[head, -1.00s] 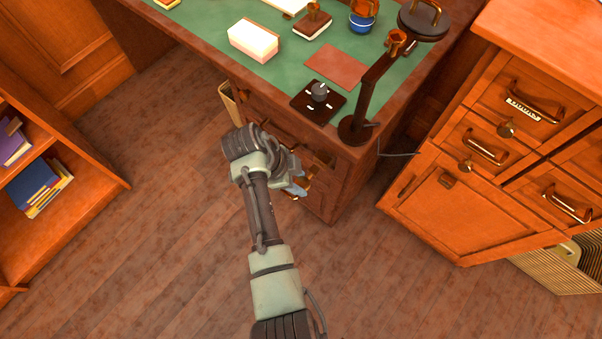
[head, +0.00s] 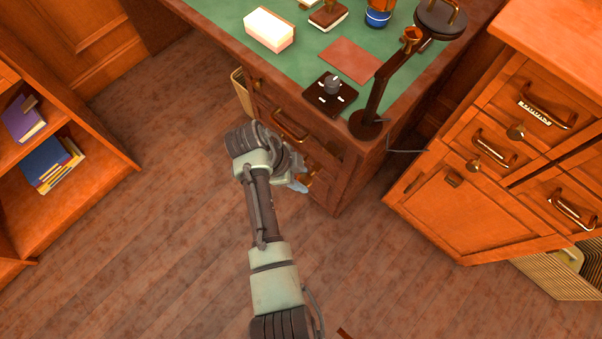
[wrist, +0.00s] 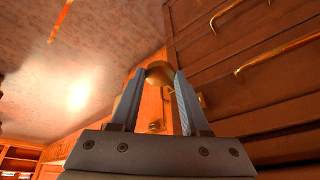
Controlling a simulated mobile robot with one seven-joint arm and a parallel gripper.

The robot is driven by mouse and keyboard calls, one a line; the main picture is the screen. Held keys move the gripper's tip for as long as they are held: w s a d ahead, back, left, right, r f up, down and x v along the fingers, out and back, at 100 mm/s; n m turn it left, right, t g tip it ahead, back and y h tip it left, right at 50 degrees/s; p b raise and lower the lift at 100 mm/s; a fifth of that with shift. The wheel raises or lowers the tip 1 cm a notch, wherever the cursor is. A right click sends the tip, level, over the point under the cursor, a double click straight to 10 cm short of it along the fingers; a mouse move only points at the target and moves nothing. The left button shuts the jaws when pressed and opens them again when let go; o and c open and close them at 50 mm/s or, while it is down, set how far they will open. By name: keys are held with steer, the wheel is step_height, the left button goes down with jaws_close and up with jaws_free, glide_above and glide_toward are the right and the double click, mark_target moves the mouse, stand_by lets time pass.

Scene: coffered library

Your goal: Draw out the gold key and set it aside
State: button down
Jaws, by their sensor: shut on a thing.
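In the wrist view, my gripper (wrist: 160,73) is shut on a rounded gold piece between its fingertips, which looks like the bow of the gold key (wrist: 158,70). The key's shaft is not clear, and I cannot tell whether it is still in a lock. In the head view, my gripper (head: 299,184) is low beside the desk's drawer front (head: 325,190). My own wrist hides most of it there, and the key cannot be made out.
The green-topped desk (head: 300,75) holds a lamp (head: 368,124), a black dial box (head: 330,95) and a pale block (head: 269,30). A drawer cabinet (head: 440,205) stands at right, a bookshelf (head: 95,155) at left. The floor (head: 150,260) between is open.

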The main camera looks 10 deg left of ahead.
steer(key=shift+s+a+r+p, duration=0.45)
steer(key=shift+s+r+p, duration=0.2)
steer(key=shift+p, duration=0.3)
steer(key=shift+s+a+r+p, duration=0.45)
steer(key=shift+r+p, duration=0.25)
steer(key=shift+p, duration=0.2)
